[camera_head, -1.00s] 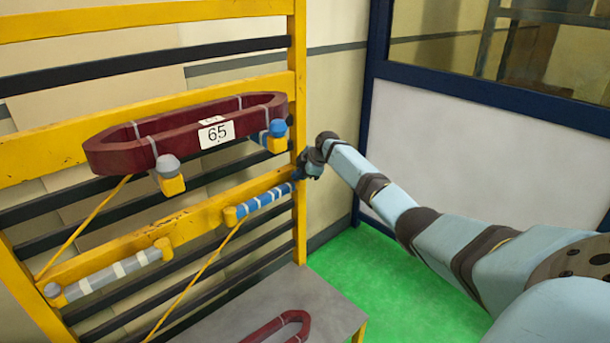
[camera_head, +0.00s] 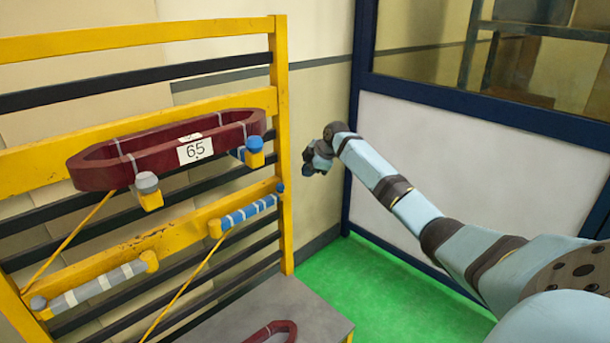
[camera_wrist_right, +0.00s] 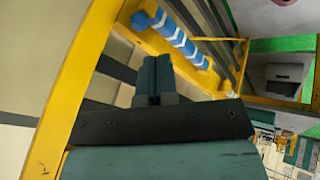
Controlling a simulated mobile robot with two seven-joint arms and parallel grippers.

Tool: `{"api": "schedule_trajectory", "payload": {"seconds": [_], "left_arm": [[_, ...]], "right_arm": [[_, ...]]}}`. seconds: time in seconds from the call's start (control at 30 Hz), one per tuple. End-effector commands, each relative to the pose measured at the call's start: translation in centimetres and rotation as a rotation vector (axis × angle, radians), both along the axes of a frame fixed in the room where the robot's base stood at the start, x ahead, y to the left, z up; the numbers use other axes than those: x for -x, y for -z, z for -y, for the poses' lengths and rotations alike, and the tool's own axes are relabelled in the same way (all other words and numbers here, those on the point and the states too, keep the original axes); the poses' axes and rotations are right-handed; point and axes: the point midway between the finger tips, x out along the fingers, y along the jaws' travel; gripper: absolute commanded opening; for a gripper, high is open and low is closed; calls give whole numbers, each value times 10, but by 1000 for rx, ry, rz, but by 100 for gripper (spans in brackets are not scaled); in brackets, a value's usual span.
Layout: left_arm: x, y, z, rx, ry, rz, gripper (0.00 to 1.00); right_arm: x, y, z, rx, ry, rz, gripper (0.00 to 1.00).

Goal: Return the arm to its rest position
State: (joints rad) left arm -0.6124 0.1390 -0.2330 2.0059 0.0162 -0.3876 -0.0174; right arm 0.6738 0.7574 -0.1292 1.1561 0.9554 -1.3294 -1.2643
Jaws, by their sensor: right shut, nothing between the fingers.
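My right gripper (camera_head: 308,163) is at the end of my light blue right arm (camera_head: 385,180), in the air just right of the yellow rack's upright post (camera_head: 283,140) and apart from it in the head view. In the right wrist view its fingers (camera_wrist_right: 155,80) are together with nothing between them. Beyond them are the rack's yellow beam and the blue striped bar (camera_wrist_right: 172,28). My left gripper is not in view.
A dark red coil labelled 65 (camera_head: 150,160) rests on the rack's pegs. A grey striped bar (camera_head: 95,284) is at lower left. Another red coil (camera_head: 275,332) lies on the grey table (camera_head: 290,300). Green floor (camera_head: 370,290) and a blue-framed partition (camera_head: 430,150) are on the right.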

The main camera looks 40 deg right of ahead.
Motion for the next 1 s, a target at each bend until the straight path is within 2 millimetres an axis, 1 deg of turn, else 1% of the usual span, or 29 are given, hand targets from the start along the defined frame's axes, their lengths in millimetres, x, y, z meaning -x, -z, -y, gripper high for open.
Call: {"api": "schedule_trajectory", "payload": {"seconds": [0.47, 0.57, 0.67, 0.77, 0.8, 0.87, 0.9, 0.97, 1.0], "left_arm": [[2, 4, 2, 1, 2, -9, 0], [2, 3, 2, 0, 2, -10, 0], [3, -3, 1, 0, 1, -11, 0], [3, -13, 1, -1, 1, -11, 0], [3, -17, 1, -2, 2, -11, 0], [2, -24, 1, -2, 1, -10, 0], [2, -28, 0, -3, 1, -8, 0], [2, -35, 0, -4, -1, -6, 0], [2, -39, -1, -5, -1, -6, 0]], "right_arm": [[0, 1, 0, 0, 0, 0, 0], [1, 9, -7, 1, 6, -6, 0], [5, 39, -30, 6, 25, -17, 0], [19, 86, -71, 7, 63, -22, 0], [29, 107, -91, 3, 81, -20, 0], [46, 138, -122, -9, 109, -14, 0], [59, 156, -143, -21, 128, -6, 0], [82, 180, -174, -46, 157, 8, 0], [99, 195, -196, -67, 176, 17, 0]]}}
